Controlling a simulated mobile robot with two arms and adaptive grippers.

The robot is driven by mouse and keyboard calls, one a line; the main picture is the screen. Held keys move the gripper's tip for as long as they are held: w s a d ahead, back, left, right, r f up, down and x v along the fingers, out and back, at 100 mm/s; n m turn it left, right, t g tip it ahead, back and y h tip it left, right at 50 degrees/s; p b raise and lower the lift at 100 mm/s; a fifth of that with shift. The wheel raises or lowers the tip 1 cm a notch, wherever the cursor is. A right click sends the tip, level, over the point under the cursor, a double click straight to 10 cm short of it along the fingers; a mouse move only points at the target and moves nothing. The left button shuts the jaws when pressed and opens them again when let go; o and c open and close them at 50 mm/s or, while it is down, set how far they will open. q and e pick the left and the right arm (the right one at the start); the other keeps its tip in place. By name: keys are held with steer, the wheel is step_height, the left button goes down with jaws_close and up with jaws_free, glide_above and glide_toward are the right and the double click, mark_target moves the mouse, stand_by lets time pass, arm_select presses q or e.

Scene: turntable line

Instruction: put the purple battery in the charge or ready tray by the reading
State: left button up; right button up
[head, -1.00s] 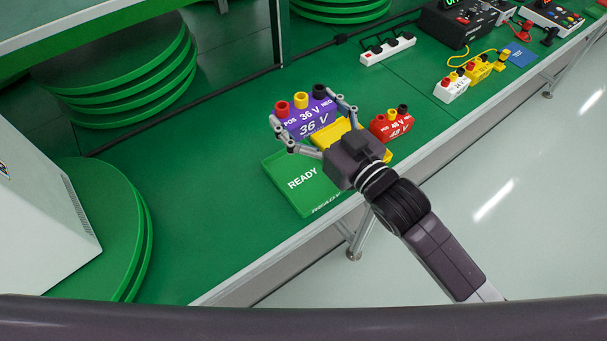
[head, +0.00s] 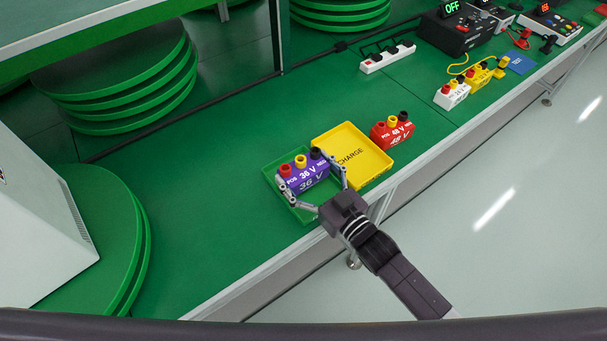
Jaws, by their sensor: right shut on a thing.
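The purple battery (head: 309,180), marked 36 V with red, yellow and black terminals, is between the fingers of my right gripper (head: 312,190), which is shut on it. The battery is over or in the green ready tray (head: 273,185); I cannot tell if it touches the tray floor. The tray's READY label is hidden by the battery and gripper. The yellow charge tray (head: 370,160) is empty and stands right beside the green tray. My left gripper is not in view.
A red 48 V battery (head: 392,132) stands just behind the yellow tray. A white battery (head: 451,95), a yellow battery (head: 477,76), a black meter box reading OFF (head: 460,30) and a power strip (head: 388,57) are farther back. The green bench left of the trays is clear.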

steer(key=shift+w+f, duration=0.1)
steer(key=shift+f, duration=1.05)
steer(key=shift+f, duration=0.1)
steer(key=o, duration=1.7)
steer(key=shift+f, duration=0.15)
steer(key=shift+o, duration=0.2)
